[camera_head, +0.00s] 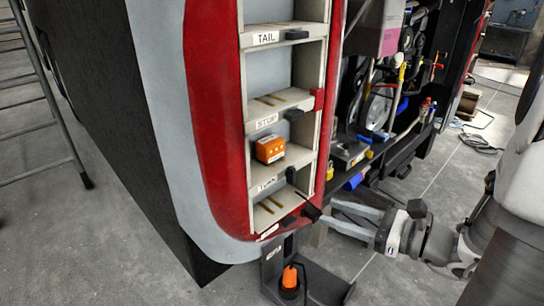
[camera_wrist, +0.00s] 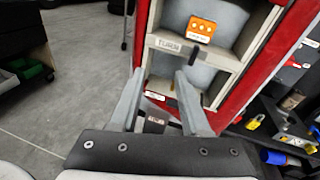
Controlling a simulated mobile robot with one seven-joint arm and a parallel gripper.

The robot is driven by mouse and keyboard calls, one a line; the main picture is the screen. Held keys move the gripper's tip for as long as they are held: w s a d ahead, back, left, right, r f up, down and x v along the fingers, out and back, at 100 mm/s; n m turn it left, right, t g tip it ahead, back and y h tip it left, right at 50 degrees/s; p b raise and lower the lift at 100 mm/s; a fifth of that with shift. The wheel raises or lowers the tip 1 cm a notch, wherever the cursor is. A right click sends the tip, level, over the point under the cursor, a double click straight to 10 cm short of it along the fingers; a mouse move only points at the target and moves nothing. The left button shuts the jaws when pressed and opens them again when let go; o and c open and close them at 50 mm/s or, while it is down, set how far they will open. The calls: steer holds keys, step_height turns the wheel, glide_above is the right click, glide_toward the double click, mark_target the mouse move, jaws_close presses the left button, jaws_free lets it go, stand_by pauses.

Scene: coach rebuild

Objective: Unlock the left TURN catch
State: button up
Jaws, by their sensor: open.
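The TURN label (camera_head: 267,184) is on a pale shelf edge low in the red-framed light housing (camera_head: 212,120). A small dark catch (camera_head: 291,175) sits at the right end of that edge. In the wrist view the TURN label (camera_wrist: 169,46) and the dark catch (camera_wrist: 196,50) are above my fingers. The catch looks tilted there; whether it is locked I cannot tell. My gripper (camera_head: 328,210) is open beside the lower right edge of the housing. In the wrist view my gripper (camera_wrist: 160,74) has nothing visible between its fingers, in front of the lowest bay.
An orange block (camera_head: 270,149) stands in the bay above the TURN edge. TAIL (camera_head: 266,38) and STOP (camera_head: 266,122) edges lie higher, each with a dark catch. A black stand with an orange item (camera_head: 290,277) is below. Open machinery (camera_head: 385,95) lies right.

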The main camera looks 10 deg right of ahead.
mark_target(295, 176)
steer(key=d+f+m+t+h, duration=0.1)
steer(key=d+m+t+h, duration=0.15)
steer(key=d+m, duration=0.2)
steer(key=shift+n+t+y, duration=0.35)
steer(key=shift+t, duration=0.1)
steer(key=b+x, duration=0.1)
steer(key=x, duration=0.8)
steer(key=b+x, duration=0.1)
steer(key=x, duration=0.7)
steer(key=shift+w+f, duration=0.15)
steer(key=shift+w, duration=0.3)
jaws_close()
